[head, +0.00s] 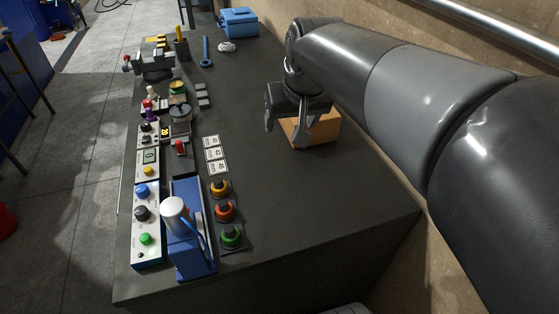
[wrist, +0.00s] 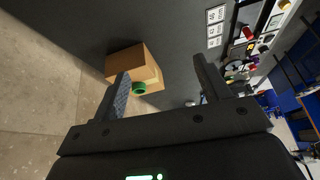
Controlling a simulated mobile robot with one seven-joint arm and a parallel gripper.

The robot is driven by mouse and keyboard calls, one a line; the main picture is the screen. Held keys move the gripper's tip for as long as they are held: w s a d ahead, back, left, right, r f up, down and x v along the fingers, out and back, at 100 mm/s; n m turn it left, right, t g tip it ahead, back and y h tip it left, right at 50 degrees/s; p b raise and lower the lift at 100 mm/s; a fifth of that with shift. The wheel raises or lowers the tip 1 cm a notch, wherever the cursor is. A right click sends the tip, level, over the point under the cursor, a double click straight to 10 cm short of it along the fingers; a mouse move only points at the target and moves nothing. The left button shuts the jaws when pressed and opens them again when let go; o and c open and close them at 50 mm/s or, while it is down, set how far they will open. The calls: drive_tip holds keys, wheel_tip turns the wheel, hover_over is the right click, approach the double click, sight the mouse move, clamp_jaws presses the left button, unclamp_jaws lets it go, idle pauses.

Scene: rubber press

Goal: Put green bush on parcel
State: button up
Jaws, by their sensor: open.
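The parcel is a brown cardboard box (head: 325,131) on the dark bench at the right, under my gripper (head: 286,137). The parcel (wrist: 126,60) also shows in the wrist view, left of centre, beside the left finger. A small green ring, which looks like the green bush (wrist: 139,89), shows against the parcel in the wrist view and seems to rest on it; contact is hard to tell. In the head view my gripper hides that spot. My gripper (wrist: 161,66) is open, its fingers wide apart, with nothing gripped between them.
Orange (head: 219,187), red (head: 225,209) and green (head: 231,235) round pieces with dark bases stand in a row on the bench. A blue press (head: 188,245) and control boxes line the left edge. A blue toolbox (head: 239,22) stands far back. The bench's front right is clear.

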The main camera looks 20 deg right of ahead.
drive_tip(key=s+a+f, duration=0.2)
drive_tip(key=s+f, duration=0.1)
drive_tip(key=s, duration=0.3)
drive_tip(key=s+a+f+n, duration=0.1)
drive_tip(key=s+f, duration=0.2)
drive_tip(key=s, duration=0.3)
drive_tip(key=shift+s+a+f, duration=0.15)
drive_tip(key=shift+a, duration=0.2)
idle(0.4)
